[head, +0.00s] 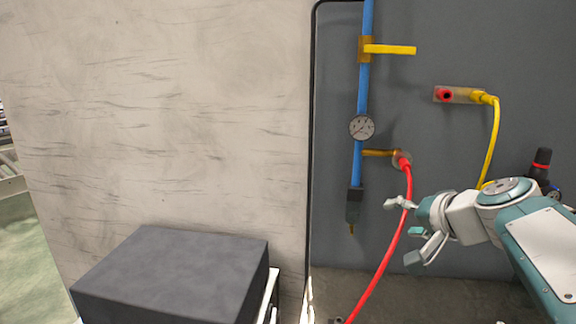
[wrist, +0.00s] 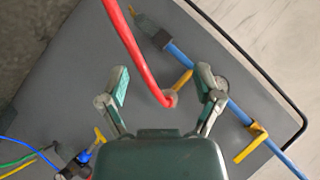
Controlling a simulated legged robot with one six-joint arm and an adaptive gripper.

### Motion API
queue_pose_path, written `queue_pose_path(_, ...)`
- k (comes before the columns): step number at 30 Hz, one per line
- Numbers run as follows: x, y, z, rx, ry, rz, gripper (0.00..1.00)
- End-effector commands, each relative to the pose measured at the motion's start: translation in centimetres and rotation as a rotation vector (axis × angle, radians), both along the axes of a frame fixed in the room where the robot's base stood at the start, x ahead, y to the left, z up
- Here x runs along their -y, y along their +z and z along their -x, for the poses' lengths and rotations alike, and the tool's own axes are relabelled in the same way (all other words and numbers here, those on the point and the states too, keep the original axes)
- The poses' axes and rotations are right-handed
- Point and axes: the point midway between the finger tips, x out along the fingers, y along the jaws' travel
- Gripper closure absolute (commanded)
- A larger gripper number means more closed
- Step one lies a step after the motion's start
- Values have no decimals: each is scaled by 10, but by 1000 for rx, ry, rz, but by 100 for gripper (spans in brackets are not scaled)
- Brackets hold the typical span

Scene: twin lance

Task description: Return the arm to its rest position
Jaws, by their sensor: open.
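My gripper (head: 400,231) is at the right of the head view, in front of the dark grey panel (head: 400,95). Its two fingers are spread apart. In the wrist view my gripper (wrist: 162,82) shows open, with the red hose (wrist: 127,38) in the picture between its fingers. The hose is not gripped.
A yellow valve handle (head: 390,49) and a gauge (head: 361,127) are on the blue pipe. A yellow hose (head: 494,135) hangs from a socket plate (head: 459,95) with a red socket. A dark box (head: 175,280) stands lower left before a pale wall (head: 160,110).

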Motion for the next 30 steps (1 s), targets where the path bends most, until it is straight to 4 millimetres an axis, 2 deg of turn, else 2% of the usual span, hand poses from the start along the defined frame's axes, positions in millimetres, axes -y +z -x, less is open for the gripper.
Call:
queue_pose_path(1,-17,-11,16,-35,38,46,17)
queue_pose_path(3,-32,-29,36,-86,80,111,17)
queue_pose_path(9,-62,-78,98,-216,194,310,17)
queue_pose_path(14,-70,-115,146,-296,270,487,17)
queue_pose_path(18,-67,-143,180,-342,322,631,17)
queue_pose_path(24,-61,-160,200,-368,350,737,17)
queue_pose_path(30,-60,-161,201,-371,350,744,17)
